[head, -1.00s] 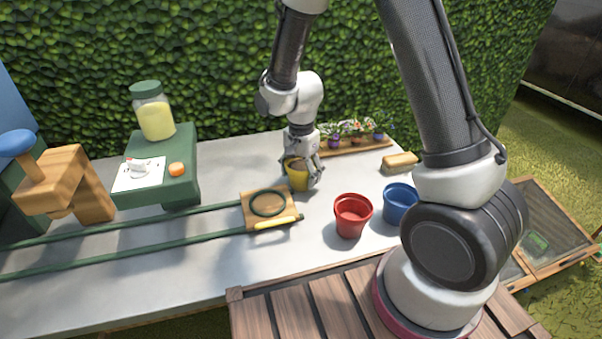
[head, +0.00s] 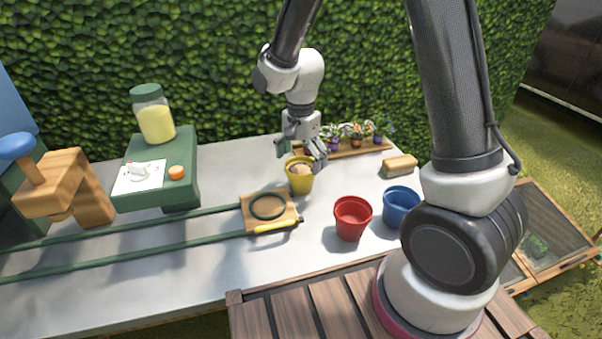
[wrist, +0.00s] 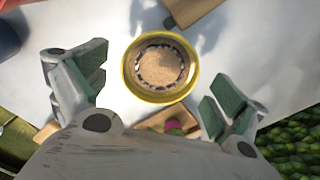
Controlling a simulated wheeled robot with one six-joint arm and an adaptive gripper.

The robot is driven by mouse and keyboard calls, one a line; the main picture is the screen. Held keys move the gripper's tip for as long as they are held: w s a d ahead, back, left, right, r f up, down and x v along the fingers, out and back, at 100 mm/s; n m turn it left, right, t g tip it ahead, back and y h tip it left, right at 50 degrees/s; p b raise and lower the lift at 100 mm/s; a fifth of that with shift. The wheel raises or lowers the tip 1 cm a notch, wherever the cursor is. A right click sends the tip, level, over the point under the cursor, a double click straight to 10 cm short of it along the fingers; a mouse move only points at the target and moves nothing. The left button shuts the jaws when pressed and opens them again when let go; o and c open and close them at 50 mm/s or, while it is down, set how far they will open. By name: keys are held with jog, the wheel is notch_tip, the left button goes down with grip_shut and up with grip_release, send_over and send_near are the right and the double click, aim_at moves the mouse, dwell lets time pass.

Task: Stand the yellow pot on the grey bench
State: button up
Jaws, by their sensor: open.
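The yellow pot (head: 299,180) stands upright on the grey bench (head: 200,265), towards its back middle. Something tan and round fills its top. In the wrist view the yellow pot (wrist: 160,67) is seen from above, with a tan filling inside its rim. My gripper (head: 301,152) is just above and behind the pot, with its fingers spread. In the wrist view my gripper (wrist: 150,95) is open, with one green-padded finger to each side and the pot beyond the fingertips, apart from both.
A wooden board (head: 258,222) with a green ring and a yellow-handled tool lies left of the pot. A red pot (head: 351,222) and a blue pot (head: 400,205) stand to the right. A flower tray (head: 350,150) is behind. A tan block (head: 399,166) lies back right.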

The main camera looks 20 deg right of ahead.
jog(key=s+d+r+n+t, duration=0.15)
jog(key=s+d+r, duration=0.3)
jog(key=r, duration=0.45)
jog(key=s+d+r+n+t, duration=0.1)
jog(key=s+d+r+n, duration=0.3)
jog(key=r, duration=0.5)
jog(key=s+d+r+n+t, duration=0.1)
jog(key=s+d+r+n, duration=0.1)
jog(key=s+d, duration=0.2)
jog(key=s+d+r+n, duration=0.2)
jog(key=s+d+n, duration=0.1)
jog(key=s, duration=0.6)
jog(key=shift+d+t, duration=0.35)
jog(key=shift+d, duration=0.2)
